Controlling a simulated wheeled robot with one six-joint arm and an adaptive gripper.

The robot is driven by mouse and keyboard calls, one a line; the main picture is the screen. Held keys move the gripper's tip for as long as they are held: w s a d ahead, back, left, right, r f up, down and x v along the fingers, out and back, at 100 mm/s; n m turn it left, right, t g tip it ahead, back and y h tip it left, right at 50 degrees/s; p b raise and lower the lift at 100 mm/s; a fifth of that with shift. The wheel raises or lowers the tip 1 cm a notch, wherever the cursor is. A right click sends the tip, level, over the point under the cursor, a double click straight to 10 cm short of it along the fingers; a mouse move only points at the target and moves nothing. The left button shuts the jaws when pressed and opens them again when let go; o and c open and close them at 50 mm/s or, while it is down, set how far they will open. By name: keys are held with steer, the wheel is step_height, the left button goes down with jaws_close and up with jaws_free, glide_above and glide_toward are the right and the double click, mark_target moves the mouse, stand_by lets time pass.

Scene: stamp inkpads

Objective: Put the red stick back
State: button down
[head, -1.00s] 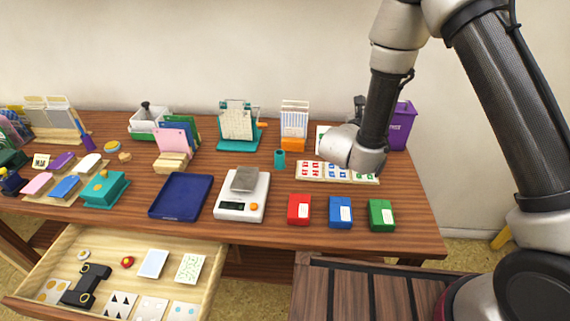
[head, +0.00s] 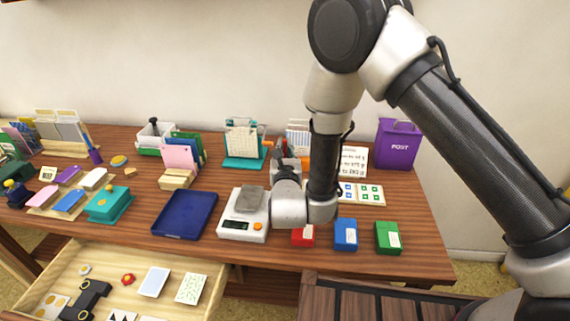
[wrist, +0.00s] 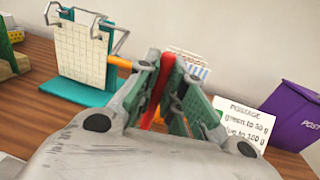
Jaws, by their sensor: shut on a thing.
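The red stick (wrist: 164,75) is between the fingers of my gripper (wrist: 166,88) in the wrist view. My gripper is shut on it, and the stick stands roughly upright, slightly tilted. In the head view, my gripper (head: 286,158) is over the table behind the scale and in front of the letter rack. The small teal cup that stood near there earlier is hidden behind my gripper and wrist, so I cannot tell how the stick stands relative to it.
A teal stand with a grid sheet (head: 243,140) is left of my gripper. The white scale (head: 233,228), the red inkpad (head: 303,238), blue inkpad (head: 345,235) and green inkpad (head: 388,238) are in front. A purple POST box (head: 398,145) stands right. A drawer (head: 207,268) is open below.

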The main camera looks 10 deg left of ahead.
steer(key=shift+f, duration=2.05)
steer(key=shift+f, duration=0.15)
steer(key=c, duration=1.5)
jaws_free()
